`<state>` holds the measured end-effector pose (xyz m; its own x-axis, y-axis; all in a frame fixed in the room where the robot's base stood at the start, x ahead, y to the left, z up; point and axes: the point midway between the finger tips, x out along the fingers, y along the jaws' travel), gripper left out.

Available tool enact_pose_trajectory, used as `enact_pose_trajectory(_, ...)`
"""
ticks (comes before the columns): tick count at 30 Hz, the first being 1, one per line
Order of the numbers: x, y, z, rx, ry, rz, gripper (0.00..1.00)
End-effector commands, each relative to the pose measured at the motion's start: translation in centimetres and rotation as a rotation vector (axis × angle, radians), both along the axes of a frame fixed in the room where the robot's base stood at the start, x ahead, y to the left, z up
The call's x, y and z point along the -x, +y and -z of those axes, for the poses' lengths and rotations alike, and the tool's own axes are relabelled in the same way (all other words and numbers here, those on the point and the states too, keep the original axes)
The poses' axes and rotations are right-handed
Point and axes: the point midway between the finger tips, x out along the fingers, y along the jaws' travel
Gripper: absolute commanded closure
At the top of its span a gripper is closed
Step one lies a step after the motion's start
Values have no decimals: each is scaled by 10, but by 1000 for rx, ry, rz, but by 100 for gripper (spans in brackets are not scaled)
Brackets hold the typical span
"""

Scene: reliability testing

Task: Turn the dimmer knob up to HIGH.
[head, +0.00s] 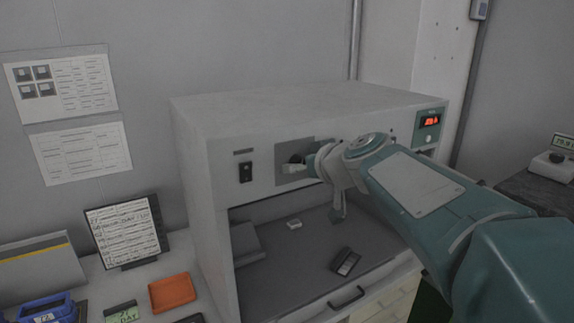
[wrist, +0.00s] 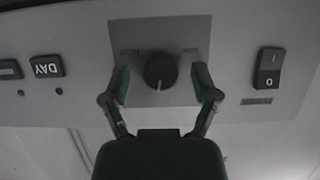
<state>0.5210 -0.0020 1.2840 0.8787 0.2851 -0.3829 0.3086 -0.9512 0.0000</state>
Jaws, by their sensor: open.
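The dimmer knob (wrist: 161,68) is a round black knob on a grey plate (wrist: 190,28) on the cabinet front, seen upside down in the wrist view. A small light mark shows on its lower edge in that picture. Faint upside-down labels sit beside it, apparently HIGH at left and LOW at right. My gripper (wrist: 161,78) is open, with one finger on each side of the knob and a visible gap to each. In the head view my gripper (head: 296,168) is at the plate (head: 283,153) and partly hides the knob.
A black rocker switch (wrist: 270,69) is beside the plate; it also shows in the head view (head: 245,172). A DAY button (wrist: 47,67) is on the other side. Below the panel is the cabinet's open bay, with a dark small device (head: 345,261) on its floor.

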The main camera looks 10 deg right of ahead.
Motion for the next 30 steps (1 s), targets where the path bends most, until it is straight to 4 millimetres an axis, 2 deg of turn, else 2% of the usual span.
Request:
enact_pose_trajectory(8,-2,1,1,0,1,0,22)
enact_pose_trajectory(11,-2,1,1,0,1,0,62)
enact_pose_trajectory(12,-2,1,1,0,1,0,80)
enact_pose_trajectory(13,-2,1,1,0,1,0,93)
enact_pose_trajectory(14,-2,1,1,0,1,0,100)
enact_pose_trajectory(23,-2,1,1,-9,4,0,100)
enact_pose_trajectory(30,-2,0,2,-89,31,0,100)
